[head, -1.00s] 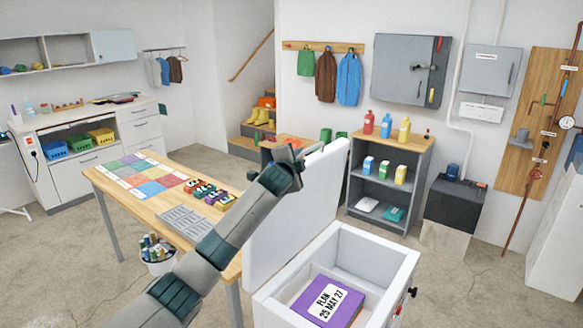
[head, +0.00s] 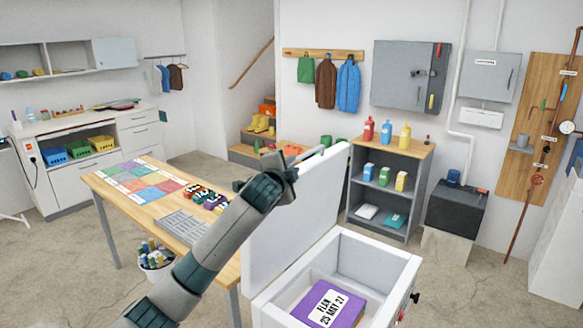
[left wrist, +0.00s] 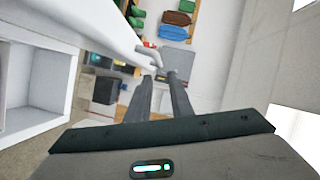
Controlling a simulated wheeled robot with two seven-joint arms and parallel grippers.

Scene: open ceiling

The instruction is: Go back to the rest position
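My left arm rises from the bottom of the head view, with its wrist beside the top left of the raised white lid (head: 292,215). My left gripper (head: 318,152) is small and partly hidden there. In the left wrist view its two dark fingers (left wrist: 161,76) stand apart with a gap between them, and I see nothing held. The lid's pale edge (left wrist: 88,28) and a grey handle-like part (left wrist: 150,60) show close by the fingertips; I cannot tell whether they touch. My right gripper is in neither view.
The open white box (head: 368,268) below the lid holds a purple labelled package (head: 330,303). A wooden table (head: 107,193) with coloured squares and a grey rack (head: 182,226) lies left of my arm. A grey shelf (head: 383,206) stands behind the box.

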